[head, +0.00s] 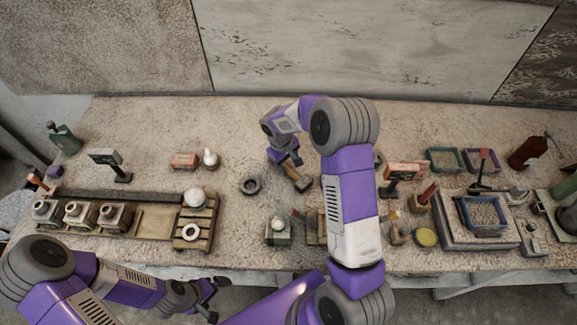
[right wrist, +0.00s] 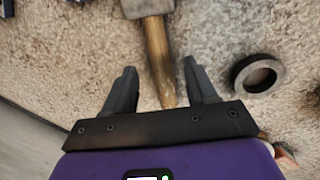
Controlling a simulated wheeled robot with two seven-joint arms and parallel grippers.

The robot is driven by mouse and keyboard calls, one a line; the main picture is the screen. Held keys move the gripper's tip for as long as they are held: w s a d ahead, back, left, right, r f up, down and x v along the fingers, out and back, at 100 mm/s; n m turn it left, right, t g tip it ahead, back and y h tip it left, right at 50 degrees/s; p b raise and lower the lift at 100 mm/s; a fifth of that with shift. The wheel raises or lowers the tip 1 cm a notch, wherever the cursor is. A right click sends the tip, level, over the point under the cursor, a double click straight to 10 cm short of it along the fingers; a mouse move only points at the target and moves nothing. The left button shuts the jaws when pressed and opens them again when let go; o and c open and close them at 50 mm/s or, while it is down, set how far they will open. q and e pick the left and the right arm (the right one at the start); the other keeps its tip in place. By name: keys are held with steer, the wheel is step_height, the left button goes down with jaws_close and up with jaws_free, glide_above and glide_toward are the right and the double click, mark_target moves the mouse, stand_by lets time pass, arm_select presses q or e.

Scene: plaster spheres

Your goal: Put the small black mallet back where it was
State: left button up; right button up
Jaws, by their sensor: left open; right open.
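A mallet with a wooden handle (right wrist: 160,62) and a grey-brown head (right wrist: 147,6) lies on the table in the right wrist view. Its handle runs between the two open fingers of my right gripper (right wrist: 155,85), with a gap on both sides. In the head view my right gripper (head: 288,160) is low over the middle of the table, with the mallet (head: 293,175) just in front of it. The head does not look clearly black. My left gripper (head: 212,300) is open and empty in front of the table's near edge.
A dark ring (head: 250,185) lies left of the mallet and shows at right in the wrist view (right wrist: 257,73). A wooden rack (head: 155,220) with a white ball (head: 194,196) stands left. A blue tray (head: 483,215) and tools crowd the right. The back middle is clear.

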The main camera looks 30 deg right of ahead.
step_height(320, 180, up, 8)
steer(key=a, duration=0.1)
steer(key=shift+a+p, duration=0.15)
steer(key=shift+p, duration=0.2)
steer(key=shift+r, duration=0.1)
